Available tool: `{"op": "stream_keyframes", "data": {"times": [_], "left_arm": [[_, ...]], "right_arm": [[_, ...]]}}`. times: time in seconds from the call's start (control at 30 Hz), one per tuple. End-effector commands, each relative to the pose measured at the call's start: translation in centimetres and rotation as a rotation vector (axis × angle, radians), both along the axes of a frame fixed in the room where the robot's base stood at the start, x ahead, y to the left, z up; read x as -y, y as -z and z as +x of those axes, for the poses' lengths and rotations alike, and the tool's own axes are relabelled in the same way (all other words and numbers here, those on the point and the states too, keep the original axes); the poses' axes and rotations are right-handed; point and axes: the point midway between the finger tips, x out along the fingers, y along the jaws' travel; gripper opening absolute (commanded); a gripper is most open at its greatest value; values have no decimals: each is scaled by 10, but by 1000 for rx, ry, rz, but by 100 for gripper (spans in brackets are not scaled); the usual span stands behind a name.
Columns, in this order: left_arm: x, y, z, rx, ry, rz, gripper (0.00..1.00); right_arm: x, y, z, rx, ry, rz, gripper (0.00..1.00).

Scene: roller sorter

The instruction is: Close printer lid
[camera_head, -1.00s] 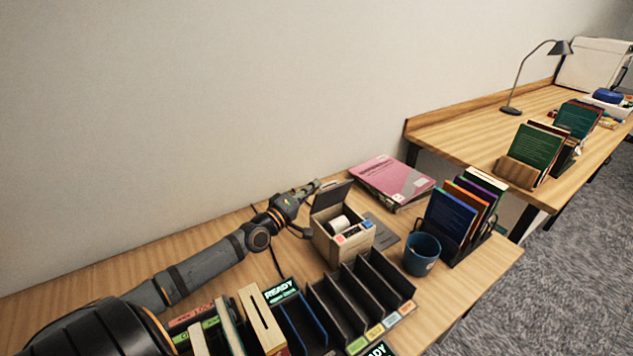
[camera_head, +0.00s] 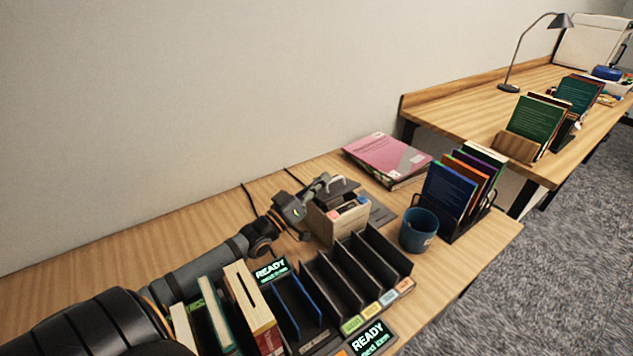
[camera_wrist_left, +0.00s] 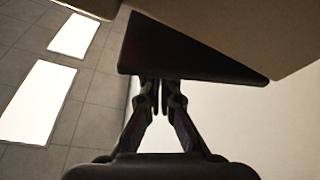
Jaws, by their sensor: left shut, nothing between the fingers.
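The printer (camera_head: 340,222) is a small tan box on the near desk, in the middle of the head view. Its dark lid (camera_head: 343,189) is hinged at the back and tilted forward over the box, partly open. A light curved handle shows on top of it. My left gripper (camera_head: 324,181) is shut and empty at the lid's back left edge. In the left wrist view the shut fingertips (camera_wrist_left: 160,88) are at the dark lid panel (camera_wrist_left: 185,52), seemingly touching it. The tan printer body also shows there (camera_wrist_left: 265,30). My right gripper is not in view.
A black slotted sorter (camera_head: 340,285) stands in front of the printer. A blue cup (camera_head: 418,231) and a rack of books (camera_head: 462,195) stand to the right. Pink-topped books (camera_head: 387,156) lie behind. Bare desk lies along the wall at left.

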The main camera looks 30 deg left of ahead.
Motion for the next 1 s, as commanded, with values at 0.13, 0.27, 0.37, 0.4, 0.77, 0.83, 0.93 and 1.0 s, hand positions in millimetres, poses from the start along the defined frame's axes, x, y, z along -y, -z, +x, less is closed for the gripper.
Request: {"op": "stream_keyframes", "data": {"times": [0.13, 0.27, 0.37, 0.4, 0.77, 0.83, 0.93, 1.0], "left_arm": [[6, 11, -2, 41, 0, 101, 0], [10, 15, -4, 72, 1, 176, 0], [12, 18, -5, 90, 0, 221, 0], [13, 19, -5, 96, 0, 234, 0], [16, 22, -6, 122, 0, 298, 0], [16, 22, -7, 123, 0, 300, 0], [16, 21, -6, 123, 0, 300, 0], [16, 22, -7, 123, 0, 300, 0]], "right_arm": [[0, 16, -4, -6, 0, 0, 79], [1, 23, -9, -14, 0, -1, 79], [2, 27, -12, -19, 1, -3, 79], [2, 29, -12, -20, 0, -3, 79], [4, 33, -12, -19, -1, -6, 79], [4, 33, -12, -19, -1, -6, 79], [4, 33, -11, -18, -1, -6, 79], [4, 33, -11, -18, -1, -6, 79]]}}
